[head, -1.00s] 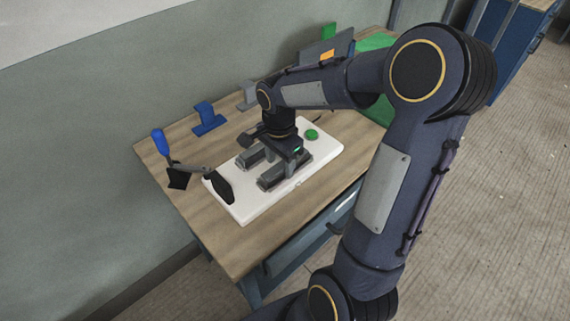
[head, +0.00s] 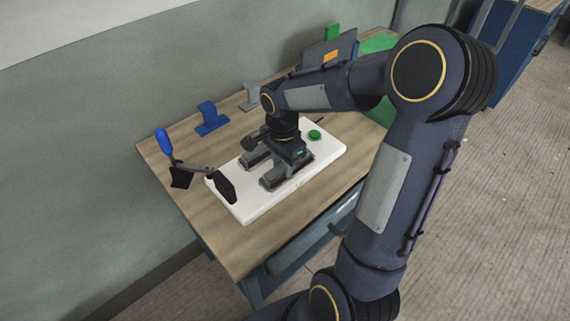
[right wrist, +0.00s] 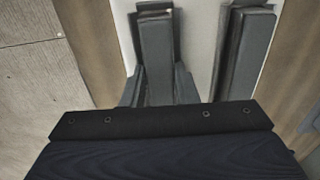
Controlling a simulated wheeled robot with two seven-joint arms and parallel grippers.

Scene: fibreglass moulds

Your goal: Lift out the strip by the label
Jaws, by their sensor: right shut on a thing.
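One block (head: 257,155) lies on the far side and the other (head: 275,181) on the near side. In the right wrist view, two dark grey bars (right wrist: 157,50) (right wrist: 247,55) run away from the black gripper body over the white surface. My left gripper is not in view.
A blue-handled tool (head: 163,141) with black ends stands at the left of the wooden table (head: 250,245). A green round button (head: 315,134) is on the board. A blue bracket (head: 212,119) and a grey panel with an orange patch (head: 320,54) stand along the back.

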